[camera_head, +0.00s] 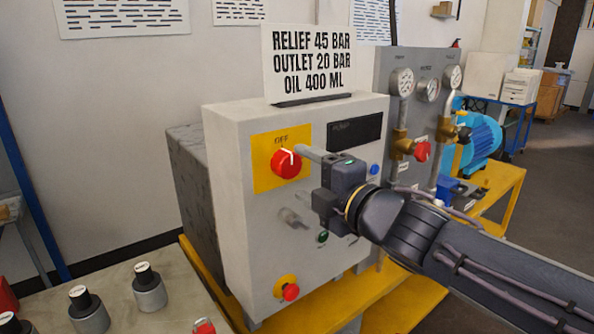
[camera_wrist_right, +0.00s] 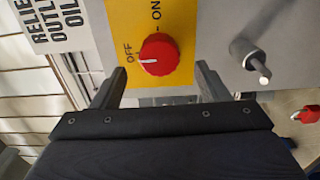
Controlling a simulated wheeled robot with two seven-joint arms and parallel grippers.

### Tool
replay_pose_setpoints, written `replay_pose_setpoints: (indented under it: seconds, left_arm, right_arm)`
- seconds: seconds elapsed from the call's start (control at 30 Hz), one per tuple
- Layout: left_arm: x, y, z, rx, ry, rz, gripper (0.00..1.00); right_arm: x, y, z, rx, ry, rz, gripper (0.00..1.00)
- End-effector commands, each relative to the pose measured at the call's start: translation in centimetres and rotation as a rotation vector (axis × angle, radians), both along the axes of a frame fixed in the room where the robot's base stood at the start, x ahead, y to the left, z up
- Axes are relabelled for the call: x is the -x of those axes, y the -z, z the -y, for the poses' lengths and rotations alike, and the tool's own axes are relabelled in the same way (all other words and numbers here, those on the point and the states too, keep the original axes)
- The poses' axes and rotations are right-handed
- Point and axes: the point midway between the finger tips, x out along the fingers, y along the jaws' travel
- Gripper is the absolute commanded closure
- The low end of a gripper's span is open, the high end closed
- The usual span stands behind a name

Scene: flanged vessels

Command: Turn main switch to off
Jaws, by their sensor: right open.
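The main switch is a round red knob (camera_head: 286,163) on a yellow plate (camera_head: 263,181) on the front of a grey control box. It also shows in the right wrist view (camera_wrist_right: 160,56). Its white mark points to the OFF side, close to the OFF lettering; ON is printed a quarter turn away. My right gripper (camera_head: 302,177) is in front of the box, close to the knob. In the right wrist view its open fingers (camera_wrist_right: 158,83) lie on either side of the knob, with nothing between them touching it visibly. My left gripper is not in view.
A metal post (camera_head: 295,218) sticks out below the switch, and a red button on yellow (camera_head: 289,291) is lower. A sign (camera_head: 308,62) stands on the box. Dark-capped vessels (camera_head: 150,287) stand on the table at lower left.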

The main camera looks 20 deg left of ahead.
Motion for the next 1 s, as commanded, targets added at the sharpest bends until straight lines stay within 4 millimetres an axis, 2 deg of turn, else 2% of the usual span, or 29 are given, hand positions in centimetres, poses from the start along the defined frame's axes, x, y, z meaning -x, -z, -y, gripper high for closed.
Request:
replay_pose_setpoints:
  seconds: [0.1,0.3,0.63,0.73,0.77,0.87,0.97,1.0]
  left_arm:
    - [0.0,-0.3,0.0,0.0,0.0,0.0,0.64]
    - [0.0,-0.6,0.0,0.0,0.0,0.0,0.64]
    - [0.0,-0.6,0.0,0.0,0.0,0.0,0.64]
    - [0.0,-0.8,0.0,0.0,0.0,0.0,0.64]
    - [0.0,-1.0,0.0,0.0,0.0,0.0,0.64]
    - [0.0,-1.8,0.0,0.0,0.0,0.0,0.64]
    - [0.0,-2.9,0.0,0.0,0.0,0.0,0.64]
    - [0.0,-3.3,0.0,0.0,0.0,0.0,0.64]
  right_arm:
    - [1.3,-0.1,1.7,0.001,0.002,0.001,0.32]
    - [2.5,-0.1,3.2,-0.001,0.001,-0.001,0.32]
    - [2.6,0.0,3.4,0.0,0.001,-0.001,0.32]
    - [2.3,0.0,4.5,-0.013,0.034,-0.034,0.32]
    - [2.1,0.0,5.4,-0.025,0.059,-0.058,0.32]
    - [1.2,0.6,10.1,-0.09,0.196,-0.198,0.32]
    - [1.2,2.3,16.9,-0.209,0.398,-0.419,0.32]
    - [1.6,3.4,19.8,-0.269,0.487,-0.52,0.32]
